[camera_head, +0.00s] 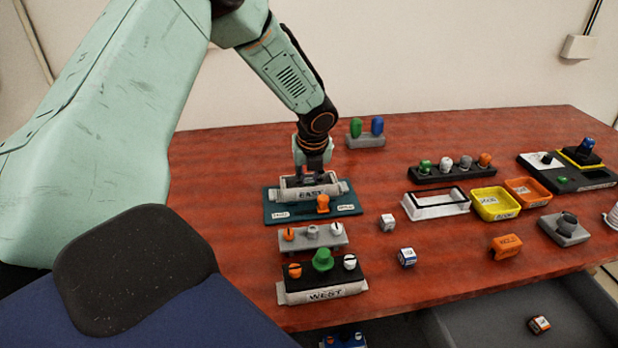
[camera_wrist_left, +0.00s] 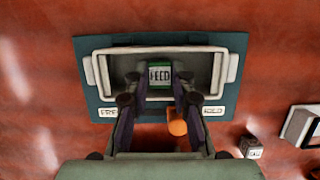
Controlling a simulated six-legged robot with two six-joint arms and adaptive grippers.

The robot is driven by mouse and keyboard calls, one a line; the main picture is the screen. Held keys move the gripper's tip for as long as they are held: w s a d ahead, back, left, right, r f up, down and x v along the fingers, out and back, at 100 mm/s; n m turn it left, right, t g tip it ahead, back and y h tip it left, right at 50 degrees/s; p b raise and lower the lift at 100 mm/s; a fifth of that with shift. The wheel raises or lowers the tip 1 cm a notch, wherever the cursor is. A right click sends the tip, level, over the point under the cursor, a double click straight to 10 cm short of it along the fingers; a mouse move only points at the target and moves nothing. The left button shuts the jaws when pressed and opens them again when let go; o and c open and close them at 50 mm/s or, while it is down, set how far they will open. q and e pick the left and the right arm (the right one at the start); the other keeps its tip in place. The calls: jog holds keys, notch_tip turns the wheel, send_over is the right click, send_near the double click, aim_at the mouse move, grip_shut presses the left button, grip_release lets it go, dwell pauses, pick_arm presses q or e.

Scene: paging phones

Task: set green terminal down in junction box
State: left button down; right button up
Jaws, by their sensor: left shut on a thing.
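The green terminal (camera_wrist_left: 160,75), with a white FEED label, sits between the fingertips of my left gripper (camera_wrist_left: 159,90) in the left wrist view. My left gripper also shows in the head view (camera_head: 312,172), pointing down over the pale junction box marked EAST (camera_head: 335,188). The gripper is shut on the terminal. In the wrist view the terminal lies within the outline of the open box (camera_wrist_left: 222,72), near its middle. I cannot tell whether it touches the floor of the box. In the head view the fingers hide the terminal. My right gripper is out of view.
The EAST box stands on a teal board (camera_head: 275,205) with an orange knob (camera_head: 323,204) close in front. A WEST box (camera_head: 350,288) and a grey knob strip (camera_head: 330,243) stand nearer. Trays and small blocks fill the right. Bare table lies behind the box to the left.

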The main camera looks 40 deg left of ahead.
pick_arm(q)
jog(key=shift+f+p, duration=0.15)
jog(key=shift+p, duration=0.2)
dwell(0.3)
jog(key=c, duration=1.1)
grip_release()
jog(key=shift+o, duration=0.2)
jog(key=shift+r+p, duration=2.5)
jog(key=shift+p, duration=0.45)
